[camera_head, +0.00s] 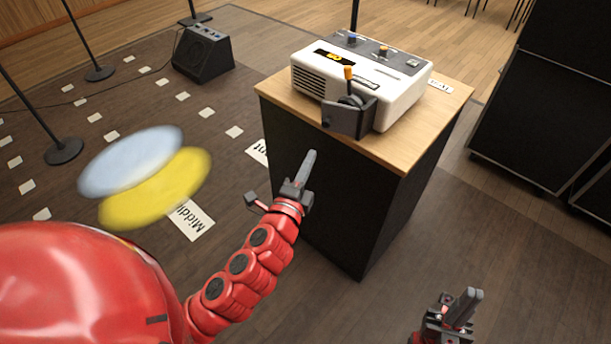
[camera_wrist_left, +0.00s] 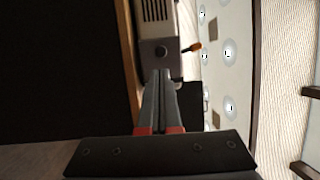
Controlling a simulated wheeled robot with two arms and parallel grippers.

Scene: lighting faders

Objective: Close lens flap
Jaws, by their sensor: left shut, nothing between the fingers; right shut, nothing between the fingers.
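A white projector (camera_head: 375,72) stands on a wooden-topped black stand. A dark grey lens flap (camera_head: 342,118) is at its near end, beside the dark lens part, with an orange-tipped lever (camera_head: 348,74) above. How far the flap stands open is hard to tell. My left gripper (camera_head: 311,156) is shut and empty, below and left of the flap, apart from it in the head view. In the left wrist view, its shut fingers (camera_wrist_left: 161,74) point at a grey plate with a round dark spot (camera_wrist_left: 161,52); the orange tip (camera_wrist_left: 192,47) shows beside it. My right gripper (camera_head: 474,294) is shut and empty, low at right.
The stand's wooden top (camera_head: 425,122) has bare room right of the projector. Large black cases (camera_head: 545,105) stand at right. A black floor speaker (camera_head: 203,52) and thin stands are at left. Blurred blue and yellow discs (camera_head: 150,185) show at left.

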